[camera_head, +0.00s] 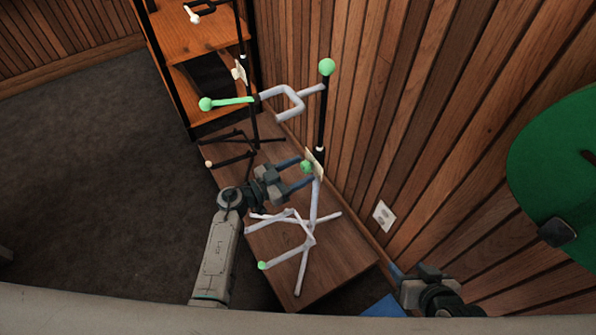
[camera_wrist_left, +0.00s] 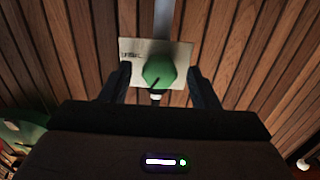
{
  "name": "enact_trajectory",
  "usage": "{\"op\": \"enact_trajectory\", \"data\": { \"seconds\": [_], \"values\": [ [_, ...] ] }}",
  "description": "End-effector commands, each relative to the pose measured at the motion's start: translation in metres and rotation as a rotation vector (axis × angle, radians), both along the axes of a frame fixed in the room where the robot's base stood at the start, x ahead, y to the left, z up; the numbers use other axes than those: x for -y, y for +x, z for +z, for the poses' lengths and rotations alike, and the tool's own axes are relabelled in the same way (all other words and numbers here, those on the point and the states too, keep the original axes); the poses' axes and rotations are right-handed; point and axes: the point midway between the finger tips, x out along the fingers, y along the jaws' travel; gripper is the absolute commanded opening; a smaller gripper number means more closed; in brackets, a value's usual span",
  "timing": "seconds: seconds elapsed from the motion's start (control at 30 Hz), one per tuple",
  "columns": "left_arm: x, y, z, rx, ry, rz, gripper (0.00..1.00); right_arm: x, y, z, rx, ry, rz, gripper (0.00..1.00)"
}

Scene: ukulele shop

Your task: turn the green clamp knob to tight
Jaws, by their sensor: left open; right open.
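The green clamp knob (camera_head: 307,167) is on the upright of a stand (camera_head: 315,205) with pale legs and a black upper pole. In the left wrist view the faceted knob (camera_wrist_left: 158,72) sits in front of a cream card (camera_wrist_left: 178,50) with small unreadable print. My left gripper (camera_head: 298,174) is open, with one finger on each side of the knob. In the left wrist view gaps show between the fingers and the knob. My right gripper (camera_head: 400,276) is open at the lower right, away from the stand.
The stand is on a low wooden platform (camera_head: 340,262) beside a slatted wall (camera_head: 400,110). A second, dark stand (camera_head: 235,140) is close behind, near an orange wooden shelf (camera_head: 210,38). A green round object (camera_head: 555,150) is at right. Carpet at left is clear.

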Motion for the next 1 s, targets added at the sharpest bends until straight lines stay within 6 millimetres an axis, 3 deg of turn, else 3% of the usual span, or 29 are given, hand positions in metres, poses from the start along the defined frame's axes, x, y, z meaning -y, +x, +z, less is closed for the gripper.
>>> {"op": "enact_trajectory", "data": {
  "seconds": [0.23,0.47,0.77,1.0],
  "values": [
    [0.001,0.000,0.000,0.000,0.000,0.000,0.55,0.000,0.001,0.000,0.005,0.002,-0.001,0.52],
    [0.001,0.000,0.000,0.000,0.000,0.000,0.12,0.000,0.000,0.000,0.003,0.002,0.000,0.52],
    [0.000,0.000,0.001,0.021,0.015,0.000,0.11,0.001,-0.003,0.002,-0.019,-0.006,0.001,0.52],
    [0.000,0.000,0.003,0.119,0.081,-0.001,0.11,0.008,-0.007,0.015,-0.110,-0.060,0.016,0.52]
  ]
}}
